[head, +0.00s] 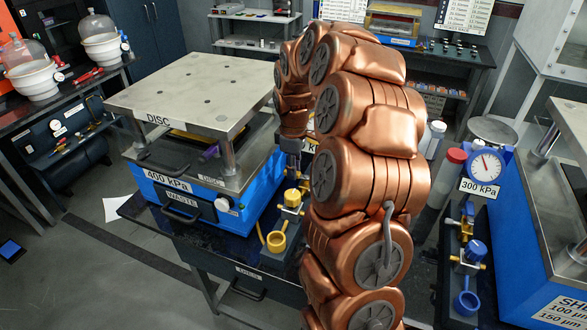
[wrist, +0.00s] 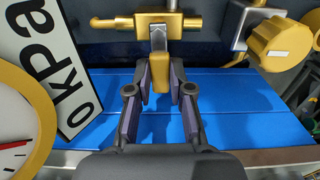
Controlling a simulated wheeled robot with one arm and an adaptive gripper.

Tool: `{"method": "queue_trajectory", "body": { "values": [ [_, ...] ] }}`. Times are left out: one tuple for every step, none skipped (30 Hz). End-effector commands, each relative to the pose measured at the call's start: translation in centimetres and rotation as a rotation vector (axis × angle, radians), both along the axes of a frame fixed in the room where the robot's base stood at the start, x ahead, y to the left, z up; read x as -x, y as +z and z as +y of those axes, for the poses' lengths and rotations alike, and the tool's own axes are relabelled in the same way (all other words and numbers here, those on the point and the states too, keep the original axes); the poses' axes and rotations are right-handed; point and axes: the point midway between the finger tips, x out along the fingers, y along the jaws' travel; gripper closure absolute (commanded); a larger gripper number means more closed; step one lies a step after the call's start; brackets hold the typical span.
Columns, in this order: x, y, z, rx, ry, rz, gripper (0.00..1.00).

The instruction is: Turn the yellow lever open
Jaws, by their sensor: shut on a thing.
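In the wrist view, the yellow lever (wrist: 159,78) hangs straight down from a brass valve (wrist: 182,22), below a grey metal piece. My gripper (wrist: 160,92) has its two purple-padded fingers on either side of the lever's lower end and is shut on it. In the head view, my copper arm hides most of that place, and the lever and fingertips cannot be made out there.
A yellow-rimmed gauge (wrist: 45,120) and a kPa label (wrist: 50,75) are close on the left in the wrist view. A yellow knob (wrist: 280,45) is on the right. A blue surface (wrist: 240,115) lies below. The head view shows the DISC press (head: 190,85).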

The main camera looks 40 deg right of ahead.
Motion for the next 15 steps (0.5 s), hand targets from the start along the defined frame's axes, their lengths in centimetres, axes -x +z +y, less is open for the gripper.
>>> {"method": "queue_trajectory", "body": {
  "values": [
    [0.0, -0.1, 0.1, 0.001, 0.016, -0.002, 1.0],
    [0.0, -0.2, 0.1, 0.001, 0.03, -0.003, 1.0],
    [0.0, -0.2, 0.2, 0.001, 0.049, -0.003, 1.0],
    [0.1, -0.2, 0.2, 0.001, 0.067, -0.003, 1.0],
    [0.1, -0.2, 0.3, 0.001, 0.086, -0.004, 1.0],
    [0.1, -0.3, 0.4, 0.001, 0.114, -0.004, 1.0],
    [0.2, -0.3, 0.4, 0.0, 0.135, -0.005, 1.0],
    [0.2, -0.3, 0.5, -0.001, 0.159, -0.004, 1.0],
    [0.3, -0.3, 0.6, 0.0, 0.193, -0.004, 1.0],
    [0.4, -0.3, 0.7, 0.001, 0.219, -0.003, 1.0],
    [0.5, -0.3, 0.8, 0.001, 0.247, -0.003, 1.0],
    [0.6, -0.3, 0.9, 0.0, 0.284, -0.002, 1.0],
    [0.7, -0.3, 0.9, 0.0, 0.313, -0.002, 1.0],
    [0.8, -0.3, 1.0, 0.0, 0.342, -0.002, 1.0],
    [0.9, -0.2, 1.1, -0.001, 0.38, -0.004, 1.0]
  ]
}}
